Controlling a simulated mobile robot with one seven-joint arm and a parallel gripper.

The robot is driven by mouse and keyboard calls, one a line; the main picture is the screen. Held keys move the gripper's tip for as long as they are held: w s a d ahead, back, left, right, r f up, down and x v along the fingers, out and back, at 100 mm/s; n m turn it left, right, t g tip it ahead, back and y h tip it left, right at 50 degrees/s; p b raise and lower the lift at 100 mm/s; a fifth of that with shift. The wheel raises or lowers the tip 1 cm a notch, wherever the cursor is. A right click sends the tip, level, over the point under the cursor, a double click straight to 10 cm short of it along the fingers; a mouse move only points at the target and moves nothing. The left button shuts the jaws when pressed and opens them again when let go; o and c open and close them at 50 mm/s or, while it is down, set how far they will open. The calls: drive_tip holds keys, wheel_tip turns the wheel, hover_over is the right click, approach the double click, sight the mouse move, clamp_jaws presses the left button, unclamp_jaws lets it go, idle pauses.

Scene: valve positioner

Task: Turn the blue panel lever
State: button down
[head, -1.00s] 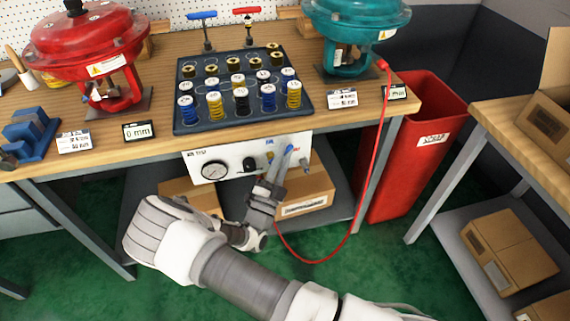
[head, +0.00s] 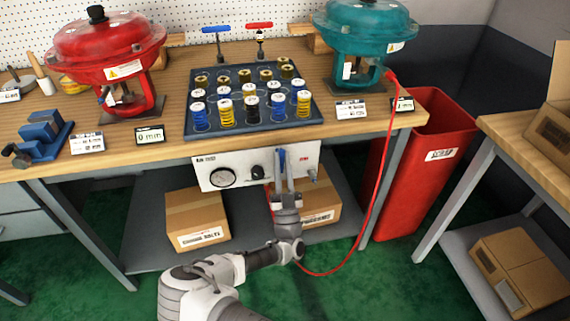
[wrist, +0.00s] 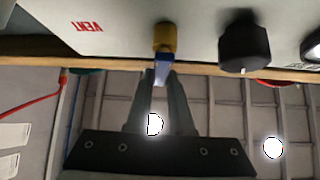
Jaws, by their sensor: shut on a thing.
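The blue panel lever (head: 282,158) is on the white panel under the bench's front edge. It stands about upright in the head view. In the wrist view the blue lever (wrist: 162,70) extends from a yellow valve body (wrist: 164,38) and sits between my two fingertips. My gripper (head: 284,174) is shut on the lever, in front of the panel, and hides part of the valve. The wrist view shows the fingers of my gripper (wrist: 161,82) close together around the lever. Red VENT lettering (wrist: 87,26) is beside the valve.
The panel also carries a gauge (head: 222,177) and a black knob (head: 257,172), left of the lever. A red hose (head: 374,190) hangs at right, near a red scrap bin (head: 428,170). Cardboard boxes (head: 196,215) stand on the shelf below.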

drive_tip(key=shift+a+n+g+y, duration=0.2)
drive_tip(key=shift+n+g+y, duration=0.1)
drive_tip(key=shift+n+y, duration=0.95)
drive_tip(key=c, duration=0.8)
unclamp_jaws()
drive_tip(key=shift+s+f, duration=0.1)
drive_tip(key=b+v, duration=0.7)
drive_tip(key=v, duration=1)
drive_tip(key=shift+s, duration=0.15)
